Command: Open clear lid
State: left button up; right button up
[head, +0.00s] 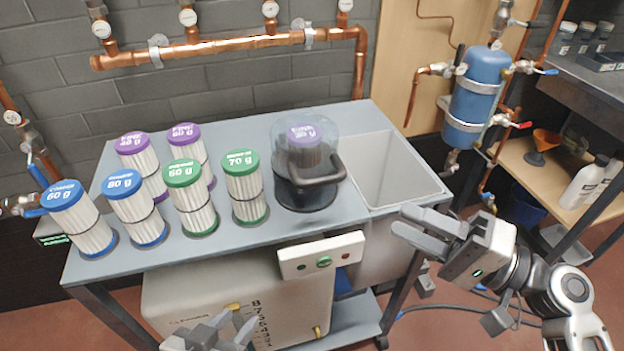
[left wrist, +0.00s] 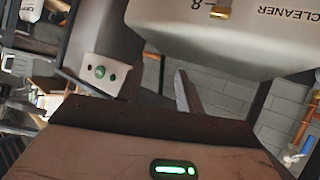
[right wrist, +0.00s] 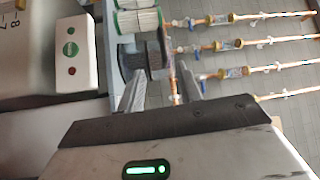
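The clear lid (head: 327,133) is a transparent dome with a dark handle (head: 320,172) on its front side. It sits down over a dark round base on the bench, and a purple-topped filter (head: 304,146) stands inside it. My right gripper (head: 402,221) is in front of the bench, right of and nearer than the lid, apart from it. It is empty, and its fingers are spread in the right wrist view (right wrist: 158,85). My left gripper (head: 238,320) is low in front of the white cleaner unit. Its fingers are apart and empty in the left wrist view (left wrist: 157,82).
Several labelled filters with blue, green and purple tops stand left of the lid. An open grey sink (head: 385,170) is to its right. The white cleaner unit (head: 215,305) and a button box (head: 320,256) are at the bench front. A blue tank (head: 478,95) hangs at right.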

aim_at(329, 183)
jog(key=p+x, duration=0.3)
jog(key=x, duration=1.2)
jog(key=shift+a+r, duration=0.3)
jog(key=shift+a, duration=0.05)
jog(key=shift+w, duration=0.1)
jog(key=shift+p, duration=0.3)
grip_shut()
